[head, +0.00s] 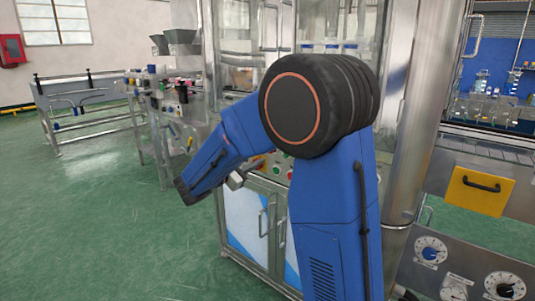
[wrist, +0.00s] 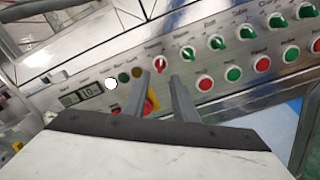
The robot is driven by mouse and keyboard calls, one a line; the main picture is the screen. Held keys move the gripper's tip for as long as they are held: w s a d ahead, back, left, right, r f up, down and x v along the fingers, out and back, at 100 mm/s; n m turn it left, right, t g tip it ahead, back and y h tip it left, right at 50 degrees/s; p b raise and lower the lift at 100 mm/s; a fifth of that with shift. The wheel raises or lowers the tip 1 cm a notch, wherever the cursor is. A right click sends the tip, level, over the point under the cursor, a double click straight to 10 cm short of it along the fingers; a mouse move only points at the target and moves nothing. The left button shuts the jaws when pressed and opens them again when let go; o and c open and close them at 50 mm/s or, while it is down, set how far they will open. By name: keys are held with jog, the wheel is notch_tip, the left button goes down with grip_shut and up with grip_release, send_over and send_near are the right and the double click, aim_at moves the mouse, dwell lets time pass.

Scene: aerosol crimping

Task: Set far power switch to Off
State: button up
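A slanted metal control panel (wrist: 235,90) fills the upper part of the wrist view. A red rotary switch on a yellow plate (wrist: 152,102) sits on it, partly hidden behind my fingers. My gripper (wrist: 160,76) is open and empty, its two grey fingers apart in front of the panel by this switch. I cannot tell whether the fingers touch it, nor read its setting. A red knob (wrist: 160,62) is just above the fingertips. The labels are too blurred to tell which switch is the far power switch. In the head view my blue arm hides most of the panel.
Right of my fingers run a row of green rotary knobs (wrist: 218,43) and a row of red and green buttons (wrist: 234,74). A small display (wrist: 90,90) and round lamps lie left. A steel column (head: 405,130) stands right of my arm.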

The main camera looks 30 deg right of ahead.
jog(key=x, duration=0.8)
jog(key=shift+f, duration=0.1)
grip_shut()
